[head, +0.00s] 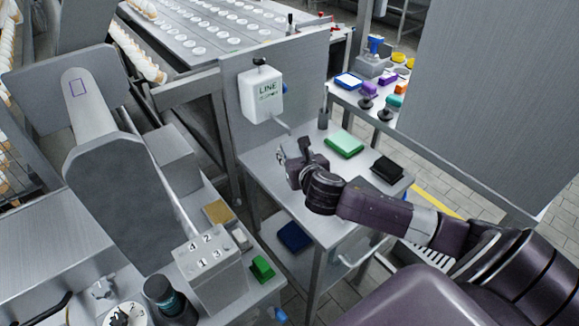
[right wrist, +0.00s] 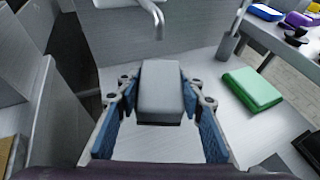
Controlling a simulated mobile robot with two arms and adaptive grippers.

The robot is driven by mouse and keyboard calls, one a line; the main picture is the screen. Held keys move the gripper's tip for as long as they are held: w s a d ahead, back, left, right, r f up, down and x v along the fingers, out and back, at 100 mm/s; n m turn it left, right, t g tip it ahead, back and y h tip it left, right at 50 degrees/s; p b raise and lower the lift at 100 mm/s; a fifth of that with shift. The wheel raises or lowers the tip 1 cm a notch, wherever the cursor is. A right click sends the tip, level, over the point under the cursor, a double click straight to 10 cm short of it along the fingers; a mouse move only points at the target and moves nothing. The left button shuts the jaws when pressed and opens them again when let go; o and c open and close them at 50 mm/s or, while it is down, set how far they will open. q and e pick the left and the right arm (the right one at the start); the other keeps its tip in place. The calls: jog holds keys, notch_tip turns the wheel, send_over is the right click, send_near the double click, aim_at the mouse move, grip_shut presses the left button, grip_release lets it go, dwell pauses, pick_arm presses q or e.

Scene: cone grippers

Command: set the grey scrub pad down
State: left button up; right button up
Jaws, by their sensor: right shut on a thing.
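My right gripper (head: 290,162) reaches in from the right, over the left part of the small grey table (head: 330,213). In the right wrist view its blue-padded fingers (right wrist: 160,108) are closed on the sides of the grey scrub pad (right wrist: 161,88). The pad is a plain grey block with a darker lower edge, and it points away from the wrist. In the head view I cannot make the pad out clearly at the gripper. I cannot tell whether it touches the table. My left gripper is not in view.
A green pad (head: 345,144) and a black pad (head: 387,169) lie on the table right of the gripper. A white dispenser (head: 262,94) with a spout hangs on the panel behind. A blue item (head: 294,236) sits on the lower shelf. The table's front area is bare.

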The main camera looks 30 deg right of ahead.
jog(key=f, duration=0.2)
jog(key=shift+w+a+f, duration=0.1)
jog(key=shift+w+f, duration=0.2)
jog(key=shift+w, duration=0.05)
notch_tip(320, 180, down, 4)
jog(key=shift+s+r+b, duration=0.1)
jog(key=shift+b, duration=0.2)
jog(key=shift+w+f, duration=0.25)
jog(key=shift+f, duration=0.1)
jog(key=shift+f, duration=0.15)
jog(key=o, duration=0.9)
jog(key=shift+c, duration=0.2)
